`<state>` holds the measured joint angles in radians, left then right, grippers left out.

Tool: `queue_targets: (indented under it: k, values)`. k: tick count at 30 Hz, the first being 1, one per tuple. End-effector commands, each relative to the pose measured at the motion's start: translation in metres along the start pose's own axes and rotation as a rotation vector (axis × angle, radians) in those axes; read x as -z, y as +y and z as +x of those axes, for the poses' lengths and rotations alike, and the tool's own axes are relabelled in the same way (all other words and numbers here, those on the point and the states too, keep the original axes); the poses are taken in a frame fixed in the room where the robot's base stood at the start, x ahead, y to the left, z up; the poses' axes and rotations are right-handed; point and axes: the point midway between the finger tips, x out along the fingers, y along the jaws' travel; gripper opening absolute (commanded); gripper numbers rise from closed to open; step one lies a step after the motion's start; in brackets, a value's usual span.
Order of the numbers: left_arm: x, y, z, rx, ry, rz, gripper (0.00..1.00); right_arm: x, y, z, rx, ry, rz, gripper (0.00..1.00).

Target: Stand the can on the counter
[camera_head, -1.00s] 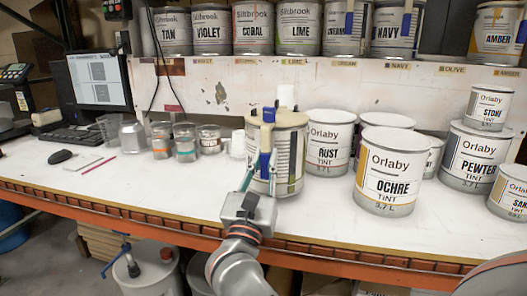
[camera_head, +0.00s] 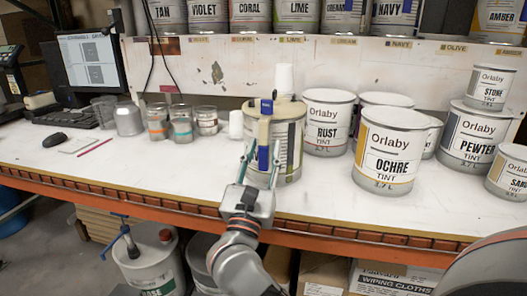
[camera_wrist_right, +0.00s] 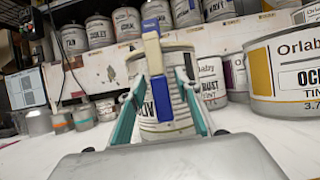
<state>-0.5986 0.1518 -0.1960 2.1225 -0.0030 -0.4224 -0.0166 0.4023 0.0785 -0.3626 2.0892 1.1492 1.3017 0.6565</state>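The can (camera_head: 290,138) is a large pale tin with a dark-striped label and a tan lid, upright at the middle of the counter (camera_head: 330,195). A tan and blue upright strip (camera_head: 264,150) runs up its near side. My right gripper (camera_head: 260,155) is in front of the can, its teal fingers standing apart on either side of the strip. In the right wrist view the can (camera_wrist_right: 183,100) is straight ahead, and gaps show between the strip and the fingers of the gripper (camera_wrist_right: 160,100). The can's base is partly hidden. My left gripper is out of view.
To the right stand the RUST can (camera_head: 327,118), the OCHRE can (camera_head: 388,150) and the PEWTER can (camera_head: 475,138). A shelf of cans runs behind. The front counter is clear.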

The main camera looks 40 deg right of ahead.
Motion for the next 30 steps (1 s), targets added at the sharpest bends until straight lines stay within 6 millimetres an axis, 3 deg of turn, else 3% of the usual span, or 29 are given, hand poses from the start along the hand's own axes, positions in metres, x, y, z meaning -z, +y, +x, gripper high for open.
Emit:
queue_targets:
  k: [5, 15, 23, 26, 30]
  values:
    - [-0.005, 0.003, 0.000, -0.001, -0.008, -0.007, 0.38, 0.003, 0.001, -0.021, -0.003, 0.004, -0.002, 0.33]
    - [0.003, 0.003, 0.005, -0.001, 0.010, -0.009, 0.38, 0.003, 0.001, -0.089, -0.003, 0.005, -0.003, 0.33]
    - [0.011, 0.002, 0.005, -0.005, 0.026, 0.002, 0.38, 0.001, 0.000, -0.116, -0.002, -0.001, -0.006, 0.33]
    - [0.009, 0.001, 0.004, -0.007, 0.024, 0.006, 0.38, -0.001, 0.000, -0.122, -0.020, -0.037, -0.075, 0.33]
    - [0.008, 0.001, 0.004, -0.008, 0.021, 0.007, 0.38, -0.008, 0.007, -0.139, -0.105, -0.194, -0.381, 0.33]
